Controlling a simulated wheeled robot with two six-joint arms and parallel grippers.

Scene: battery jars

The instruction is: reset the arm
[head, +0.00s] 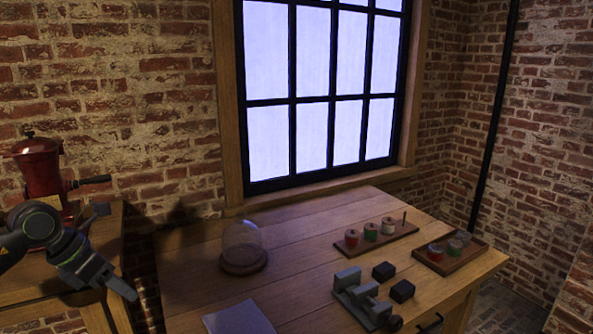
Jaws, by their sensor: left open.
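My left gripper (117,253) is at the left, beside the main table's left end. It is open, its two fingers spread wide, with nothing between them. Its arm comes in from the left edge, in front of a small side table. My right gripper is out of view.
A red grinder (38,170) stands on the side table (104,240) close behind my left arm. On the main table (310,222) are a glass dome (243,240), a grey vise-like device (358,296), dark blocks (384,271) and a grey sheet (238,318). The table's middle is clear.

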